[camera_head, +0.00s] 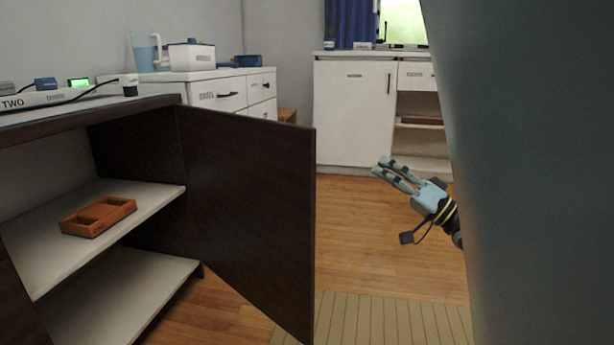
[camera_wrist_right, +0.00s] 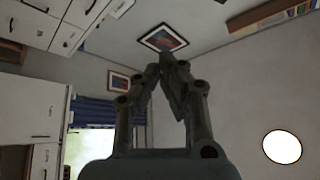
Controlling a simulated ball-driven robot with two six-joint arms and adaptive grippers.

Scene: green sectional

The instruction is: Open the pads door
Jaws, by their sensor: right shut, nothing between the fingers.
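A dark brown cabinet door (camera_head: 245,205) stands swung wide open on the dark cabinet at the left of the head view. No label shows on the face turned to me, so I cannot tell if it is the pads door. A white door (camera_head: 353,115) on the far cabinet is closed; its small label is too small to read. My right gripper (camera_head: 381,166) is in mid-air to the right of the dark door, apart from it. In the right wrist view its fingertips (camera_wrist_right: 161,66) meet with nothing between them. My left gripper is out of view.
The open cabinet's shelf (camera_head: 125,200) holds an orange divided tray (camera_head: 98,217). Wooden floor (camera_head: 375,240) lies clear between the dark door and the far cabinet; a striped mat (camera_head: 395,320) lies in front.

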